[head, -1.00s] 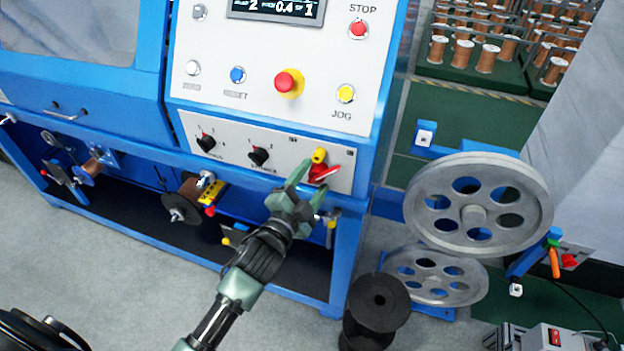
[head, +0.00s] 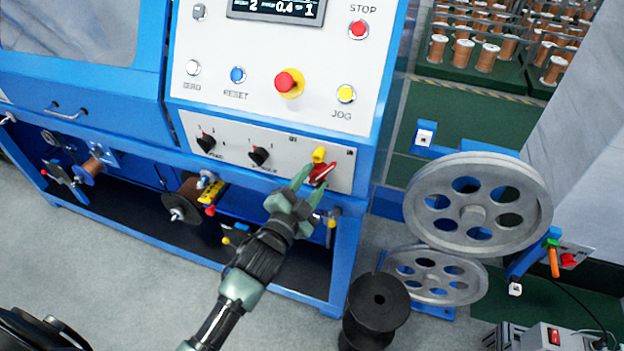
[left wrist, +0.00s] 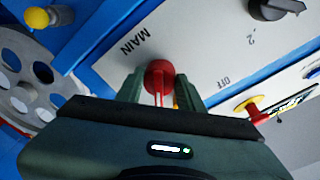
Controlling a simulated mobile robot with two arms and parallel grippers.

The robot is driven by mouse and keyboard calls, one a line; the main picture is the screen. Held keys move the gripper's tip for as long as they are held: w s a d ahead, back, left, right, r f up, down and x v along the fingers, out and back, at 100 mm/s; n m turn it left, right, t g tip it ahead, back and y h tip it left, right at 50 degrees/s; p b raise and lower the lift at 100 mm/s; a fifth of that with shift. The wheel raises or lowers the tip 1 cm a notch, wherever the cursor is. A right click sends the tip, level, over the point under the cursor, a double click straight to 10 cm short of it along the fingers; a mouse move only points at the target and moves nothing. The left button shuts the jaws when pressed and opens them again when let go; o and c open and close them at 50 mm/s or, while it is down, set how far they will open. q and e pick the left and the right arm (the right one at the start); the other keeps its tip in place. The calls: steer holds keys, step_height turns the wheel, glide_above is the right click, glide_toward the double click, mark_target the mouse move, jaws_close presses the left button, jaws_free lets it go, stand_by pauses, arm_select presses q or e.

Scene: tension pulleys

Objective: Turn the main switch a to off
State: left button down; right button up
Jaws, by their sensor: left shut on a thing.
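The main switch (head: 321,173) is a red rotary handle with a white line, on the lower right of the white control panel (head: 285,143). In the left wrist view the red switch (left wrist: 159,76) sits between the two fingers, with the printed words MAIN and OFF on the panel near it. My left gripper (head: 308,190) reaches up from below and is shut on the red switch handle; it also shows in the left wrist view (left wrist: 160,92). A yellow part (head: 319,155) sits just above the switch. My right gripper is not in view.
Two black knobs (head: 206,142) (head: 259,155) are left of the switch. Above are a red emergency stop (head: 289,83) and a yellow JOG button (head: 346,94). Large grey pulleys (head: 478,208) and a black spool (head: 376,305) stand to the right. Grey floor is open at left.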

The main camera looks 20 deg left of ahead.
arm_select(q)
steer(key=n, duration=0.4)
steer(key=shift+f+n+p, duration=0.1)
steer(key=shift+n+p, duration=0.3)
steer(key=n, duration=0.3)
steer(key=shift+d+n+t+y+p, duration=0.1)
steer(key=shift+n+t+y+p, duration=0.2)
steer(key=shift+n+t+p, duration=0.1)
steer(key=n+p, duration=0.1)
steer(key=n, duration=0.3)
steer(key=shift+d+n, duration=0.15)
steer(key=shift+n, duration=0.25)
steer(key=shift+f+n+y+p, duration=0.1)
steer(key=shift+n+y+p, duration=0.3)
steer(key=shift+n, duration=1.7)
steer(key=c, duration=0.9)
jaws_free()
